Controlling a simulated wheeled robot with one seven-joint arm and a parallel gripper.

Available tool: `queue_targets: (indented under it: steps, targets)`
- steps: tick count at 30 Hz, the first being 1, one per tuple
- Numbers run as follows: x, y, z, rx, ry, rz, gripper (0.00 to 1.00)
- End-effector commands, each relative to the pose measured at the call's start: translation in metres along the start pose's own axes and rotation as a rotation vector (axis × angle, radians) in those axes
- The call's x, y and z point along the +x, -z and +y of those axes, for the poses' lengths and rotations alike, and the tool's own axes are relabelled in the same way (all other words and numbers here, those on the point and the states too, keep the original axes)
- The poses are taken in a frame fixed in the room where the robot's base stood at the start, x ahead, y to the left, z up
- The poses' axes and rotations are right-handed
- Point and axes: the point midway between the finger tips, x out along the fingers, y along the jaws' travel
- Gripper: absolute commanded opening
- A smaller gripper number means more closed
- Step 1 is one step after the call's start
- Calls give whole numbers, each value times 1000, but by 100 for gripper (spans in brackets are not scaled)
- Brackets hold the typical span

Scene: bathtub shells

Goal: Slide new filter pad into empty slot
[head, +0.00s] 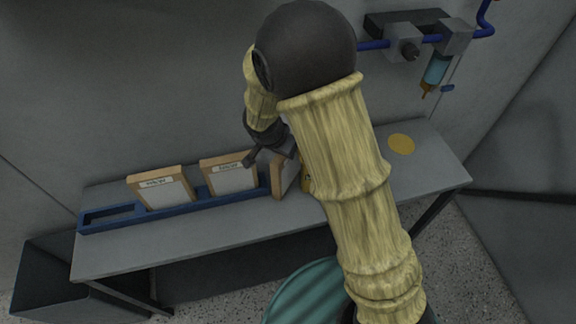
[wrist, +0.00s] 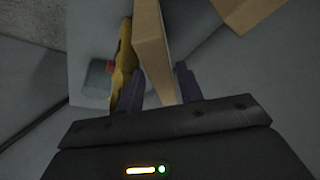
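A blue rack (head: 122,223) lies along the bench, with an empty slot at its left end. Two wood-framed pads with labels stand in it, a left one (head: 168,192) and a middle one (head: 232,180). A third framed pad (head: 285,177) stands upright at the rack's right end, partly hidden by my arm; I cannot tell whether it is in the rack. My gripper (head: 270,156) is at this pad's top. In the wrist view my gripper's fingers (wrist: 160,86) are apart, with the pad's frame (wrist: 152,48) between them and a gap on the left.
A yellow object (head: 306,182) stands just right of the third pad, close to my left finger in the wrist view (wrist: 123,68). A yellow disc (head: 401,143) lies on the bench (head: 210,232). Blue piping with a regulator (head: 436,70) is on the wall. A dark bin (head: 45,285) stands at lower left.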

Motion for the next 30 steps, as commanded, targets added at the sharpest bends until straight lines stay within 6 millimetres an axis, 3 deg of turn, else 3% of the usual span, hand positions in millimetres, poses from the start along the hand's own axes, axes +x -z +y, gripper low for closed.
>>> queue_targets:
  steps: [5, 16, 30]
  targets:
    - [6, -1, 0, -1, -2, -1, 36]
    - [48, -5, 1, -1, -3, 0, 36]
    - [52, -5, 0, 1, 0, 0, 36]
